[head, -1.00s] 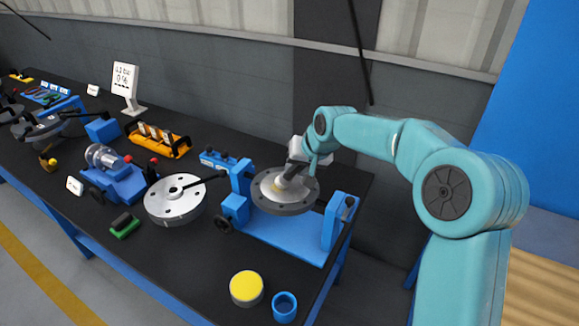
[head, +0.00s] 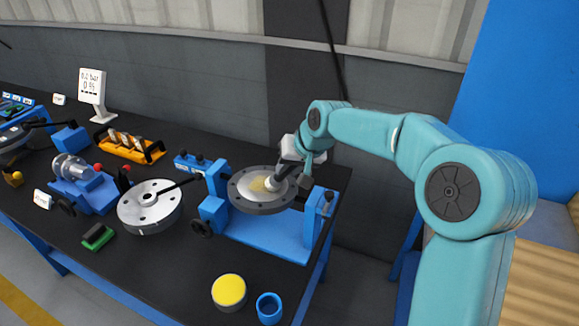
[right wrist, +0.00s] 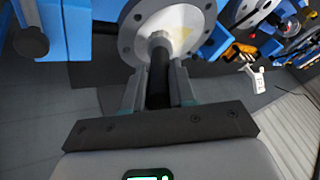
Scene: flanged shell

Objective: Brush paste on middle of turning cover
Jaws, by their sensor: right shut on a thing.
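The cover (head: 240,198) is a round grey flanged disc with bolt holes, held in a blue turning stand (head: 265,232). A pale yellow paste patch (head: 258,185) lies on its light raised middle. My right gripper (head: 286,168) is above the cover's right side, shut on the dark handle of a brush (head: 276,183). The brush's pale round head is over the middle, beside the paste, and appears to touch it. In the right wrist view the fingers (right wrist: 157,80) grip the brush handle (right wrist: 158,72), its head against the cover (right wrist: 126,48). My left gripper is not in view.
A yellow-topped tin (head: 229,290) and a blue cup (head: 269,308) stand at the front table edge. Another flanged disc (head: 140,215) with a black lever lies to the left. A display (head: 92,87) and an orange tray (head: 130,146) stand farther back.

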